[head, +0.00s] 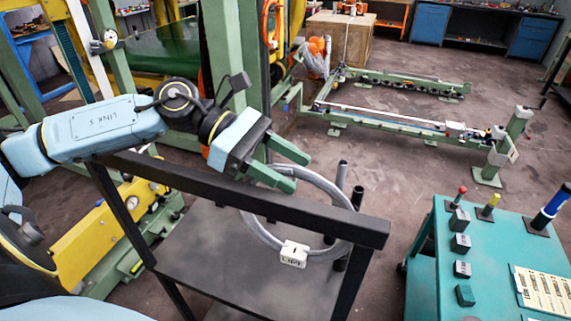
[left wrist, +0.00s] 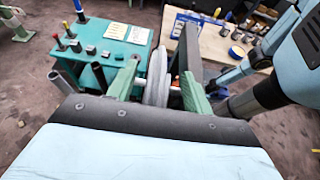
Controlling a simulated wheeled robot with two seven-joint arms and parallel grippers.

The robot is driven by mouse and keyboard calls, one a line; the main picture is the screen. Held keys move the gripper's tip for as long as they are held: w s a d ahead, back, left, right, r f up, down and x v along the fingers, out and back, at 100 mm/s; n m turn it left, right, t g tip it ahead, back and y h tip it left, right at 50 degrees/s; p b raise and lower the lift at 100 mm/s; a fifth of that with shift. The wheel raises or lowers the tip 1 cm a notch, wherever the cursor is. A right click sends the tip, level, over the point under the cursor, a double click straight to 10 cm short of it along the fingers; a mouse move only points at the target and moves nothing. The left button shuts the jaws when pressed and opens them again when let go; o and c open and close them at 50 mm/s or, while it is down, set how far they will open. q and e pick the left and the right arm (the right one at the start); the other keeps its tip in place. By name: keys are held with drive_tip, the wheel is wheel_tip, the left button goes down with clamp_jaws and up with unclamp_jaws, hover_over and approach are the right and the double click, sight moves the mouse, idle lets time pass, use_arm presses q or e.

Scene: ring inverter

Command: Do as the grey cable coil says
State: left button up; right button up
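The grey cable coil (head: 262,233) is a large ring at the right end of a dark frame, partly hidden by its black bar. A white tag (head: 294,254) with dark letters sits on its lower front; I cannot read it surely. My left gripper (head: 298,173) has its two green fingers spread on either side of the coil's upper left part. In the left wrist view the coil (left wrist: 155,78) stands between the fingers, with gaps beside it. Whether a finger touches it I cannot tell. My right gripper is not in view.
Several upright grey tubes (head: 342,175) stand close to the coil; the black bar (head: 240,199) crosses before it. A teal console (head: 425,270) with coloured pegs, small labelled blocks and a cream text plate (head: 543,292) is at right. Floor between them is clear.

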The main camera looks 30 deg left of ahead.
use_arm(q)
drive_tip(key=shift+r+p, duration=0.15)
drive_tip(key=shift+p, duration=0.5)
drive_tip(key=shift+a+f+b, duration=0.2)
drive_tip(key=shift+a+b, duration=0.1)
drive_tip(key=shift+a, duration=0.1)
drive_tip(key=shift+s+a+r+b, duration=0.2)
drive_tip(key=shift+a+r+b, duration=0.1)
drive_tip(key=shift+a, duration=0.25)
drive_tip(key=shift+v, duration=1.05)
drive_tip(key=v, duration=0.9)
drive_tip(key=shift+w+a+r, duration=0.15)
